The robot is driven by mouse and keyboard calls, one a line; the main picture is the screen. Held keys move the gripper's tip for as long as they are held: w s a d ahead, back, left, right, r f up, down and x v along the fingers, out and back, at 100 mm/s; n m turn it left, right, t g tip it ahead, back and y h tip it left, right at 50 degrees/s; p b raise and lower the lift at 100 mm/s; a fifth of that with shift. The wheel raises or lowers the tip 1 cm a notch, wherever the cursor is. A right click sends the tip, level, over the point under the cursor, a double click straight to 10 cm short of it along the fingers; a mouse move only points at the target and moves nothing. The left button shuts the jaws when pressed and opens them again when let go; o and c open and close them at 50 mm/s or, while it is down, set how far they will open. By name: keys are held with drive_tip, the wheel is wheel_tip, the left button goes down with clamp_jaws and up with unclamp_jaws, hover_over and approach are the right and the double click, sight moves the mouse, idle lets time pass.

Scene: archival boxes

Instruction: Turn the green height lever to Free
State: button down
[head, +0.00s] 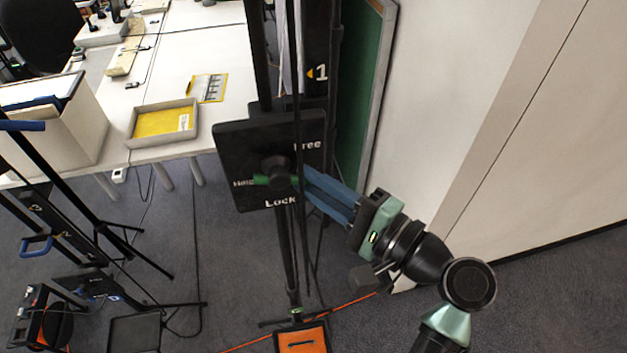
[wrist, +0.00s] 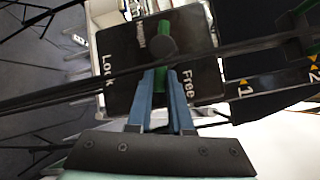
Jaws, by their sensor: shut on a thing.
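In the wrist view my gripper (wrist: 161,76) is shut on the other green end of the lever (wrist: 160,82), just below the knob (wrist: 162,46). The fingers partly hide that end.
Black poles and cables cross in front of the plate. A green-faced board (head: 367,90) and a pale wall (head: 500,130) stand at the right. A table with a yellow-bottomed tray (head: 163,140) is behind at left. Another black stand (head: 75,215) is at left.

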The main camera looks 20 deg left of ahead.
drive_tip(key=shift+r+n+h+p, duration=0.4)
drive_tip(key=shift+r+n+p, duration=0.1)
drive_tip(key=shift+n+p, duration=0.1)
drive_tip(key=shift+r+n+h+p, duration=0.2)
drive_tip(key=shift+n+h+p, duration=0.1)
drive_tip(key=shift+n+h, duration=0.3)
drive_tip(key=c, duration=0.8)
unclamp_jaws()
drive_tip(key=shift+c, duration=0.2)
